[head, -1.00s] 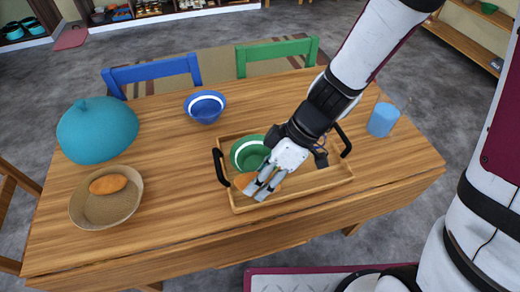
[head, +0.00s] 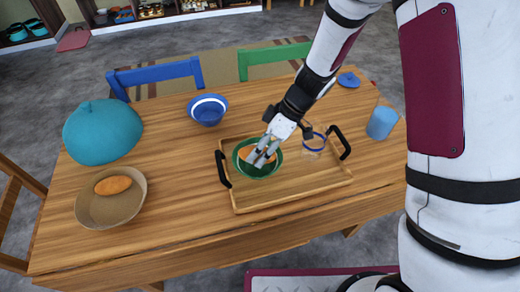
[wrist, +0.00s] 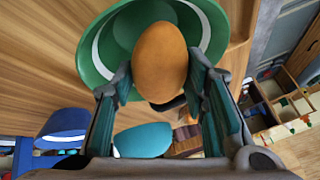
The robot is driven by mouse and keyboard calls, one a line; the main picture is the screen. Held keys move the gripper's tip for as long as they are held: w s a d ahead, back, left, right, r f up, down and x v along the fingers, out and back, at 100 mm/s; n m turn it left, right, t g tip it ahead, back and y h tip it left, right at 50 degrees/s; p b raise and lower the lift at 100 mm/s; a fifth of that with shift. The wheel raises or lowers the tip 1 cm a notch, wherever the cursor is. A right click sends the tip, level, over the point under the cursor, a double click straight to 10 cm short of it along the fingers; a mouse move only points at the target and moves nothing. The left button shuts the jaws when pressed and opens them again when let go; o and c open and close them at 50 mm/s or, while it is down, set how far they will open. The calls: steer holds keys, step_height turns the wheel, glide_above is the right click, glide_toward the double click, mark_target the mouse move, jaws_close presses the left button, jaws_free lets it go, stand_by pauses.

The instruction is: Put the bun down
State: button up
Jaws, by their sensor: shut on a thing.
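My gripper (head: 262,157) is shut on an orange-brown bun (head: 247,153), with one finger on each side of it. In the wrist view the bun (wrist: 160,62) sits between the fingertips (wrist: 160,80), in front of the green bowl (wrist: 103,45). In the head view the bun is within the outline of the green bowl (head: 258,173), which stands on the left part of the wooden tray (head: 300,188). I cannot tell whether the bun touches the bowl's bottom. A second bun (head: 113,185) lies in a tan basket (head: 128,207) at the left.
A clear jar (head: 313,147) stands on the tray, right of the bowl. The tray has black handles (head: 222,168). A blue bowl (head: 207,109), a teal pot-like object (head: 102,132), a blue cup (head: 381,122) and a blue lid (head: 349,80) stand around it. The table front is clear.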

steer(key=shift+f+b, duration=0.7)
steer(key=shift+c, duration=0.2)
steer(key=o, duration=1.2)
steer(key=shift+r+p, duration=0.55)
steer(key=shift+p, duration=0.1)
steer(key=v, duration=1.2)
steer(key=shift+r, duration=0.1)
steer(key=shift+r, duration=0.1)
